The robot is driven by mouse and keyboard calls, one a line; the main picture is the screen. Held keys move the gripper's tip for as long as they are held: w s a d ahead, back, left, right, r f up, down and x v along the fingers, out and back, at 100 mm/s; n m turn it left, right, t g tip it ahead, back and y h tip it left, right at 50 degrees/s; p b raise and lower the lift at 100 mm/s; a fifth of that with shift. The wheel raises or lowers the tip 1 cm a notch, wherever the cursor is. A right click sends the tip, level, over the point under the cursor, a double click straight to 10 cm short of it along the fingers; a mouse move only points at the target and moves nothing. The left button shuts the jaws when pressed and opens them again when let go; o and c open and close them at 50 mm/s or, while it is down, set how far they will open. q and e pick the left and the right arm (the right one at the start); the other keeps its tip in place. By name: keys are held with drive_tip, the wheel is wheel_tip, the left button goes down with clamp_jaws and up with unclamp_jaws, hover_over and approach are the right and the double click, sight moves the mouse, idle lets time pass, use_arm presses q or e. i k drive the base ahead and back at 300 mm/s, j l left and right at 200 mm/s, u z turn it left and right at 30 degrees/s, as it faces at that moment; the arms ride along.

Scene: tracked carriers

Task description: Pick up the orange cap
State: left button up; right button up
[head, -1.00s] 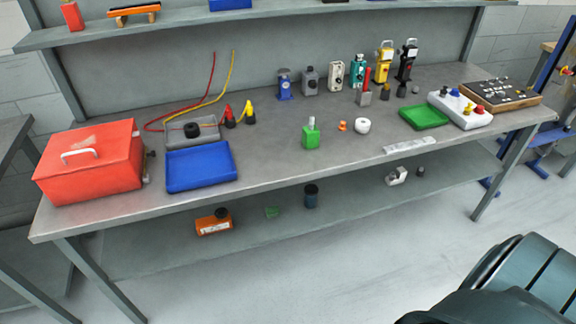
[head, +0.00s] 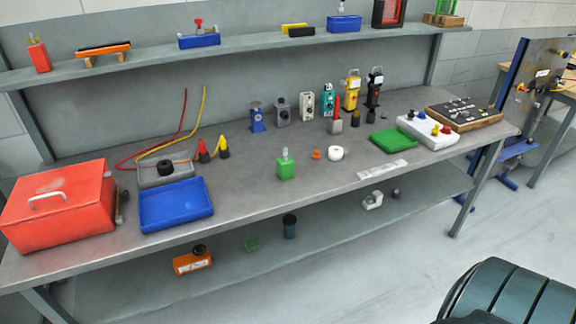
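The orange cap (head: 316,155) is a small orange piece standing on the grey workbench top (head: 250,190), near its middle. It sits between a green bottle-like block (head: 286,166) on its left and a white ring-shaped piece (head: 336,153) on its right, apart from both. Neither of my grippers shows in the head view. A dark rounded part at the bottom right looks like my own body.
A red toolbox (head: 62,215) and a blue tray (head: 176,205) stand at the left. Several meters line the back, with a green tray (head: 393,140) and a white button box (head: 428,131) at right. A shelf (head: 240,45) runs above; the bench front by the cap is clear.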

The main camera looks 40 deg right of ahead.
sight(316, 156)
drive_tip(key=i+z, duration=0.2)
drive_tip(key=z, duration=0.9)
drive_tip(key=i+j+z, duration=0.6)
drive_tip(key=z, duration=0.2)
drive_tip(key=i+j, duration=0.1)
drive_tip(key=j, duration=0.2)
drive_tip(key=i+j, duration=0.25)
drive_tip(key=j, duration=0.3)
drive_tip(key=z, duration=0.05)
